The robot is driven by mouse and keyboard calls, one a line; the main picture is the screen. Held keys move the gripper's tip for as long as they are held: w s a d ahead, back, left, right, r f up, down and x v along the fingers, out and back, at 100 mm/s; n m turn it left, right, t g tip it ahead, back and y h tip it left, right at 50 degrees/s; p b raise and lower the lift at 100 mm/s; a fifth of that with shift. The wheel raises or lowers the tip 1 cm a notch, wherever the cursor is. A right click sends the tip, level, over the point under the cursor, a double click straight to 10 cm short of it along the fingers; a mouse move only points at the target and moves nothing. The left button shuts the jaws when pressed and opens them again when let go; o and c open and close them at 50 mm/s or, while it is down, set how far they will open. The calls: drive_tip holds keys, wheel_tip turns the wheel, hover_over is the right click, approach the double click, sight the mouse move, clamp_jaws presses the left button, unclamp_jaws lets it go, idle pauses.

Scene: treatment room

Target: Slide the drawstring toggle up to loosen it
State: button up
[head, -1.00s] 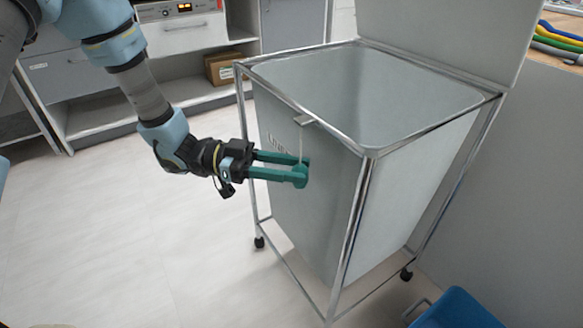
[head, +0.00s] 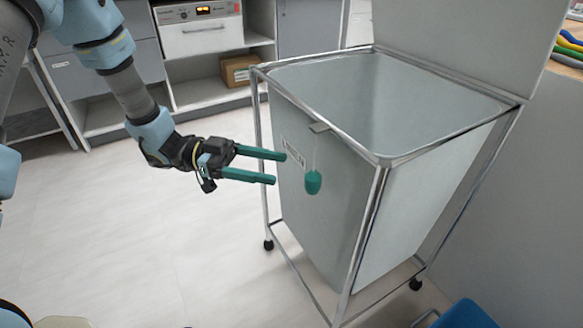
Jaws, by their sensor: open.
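A teal drawstring toggle (head: 313,182) hangs on a thin pale cord (head: 316,151) in front of the grey hamper bag (head: 338,215). The cord runs down from a small metal tab (head: 319,128) on the front top rail. My gripper (head: 279,168) is open and empty, to the left of the toggle. Its two teal fingers point right toward the bag, with a clear gap between the fingertips and the toggle. Nothing hides the toggle.
The bag hangs in a chrome frame (head: 356,245) on casters, with its lid (head: 450,45) raised behind. A blue object (head: 465,314) lies at the lower right. Shelving with a cardboard box (head: 236,70) stands behind. The floor (head: 150,240) at left is clear.

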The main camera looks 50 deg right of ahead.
drive_tip(key=v, duration=0.3)
drive_tip(key=shift+w+a, duration=0.15)
drive_tip(key=shift+w, duration=0.05)
idle(0.3)
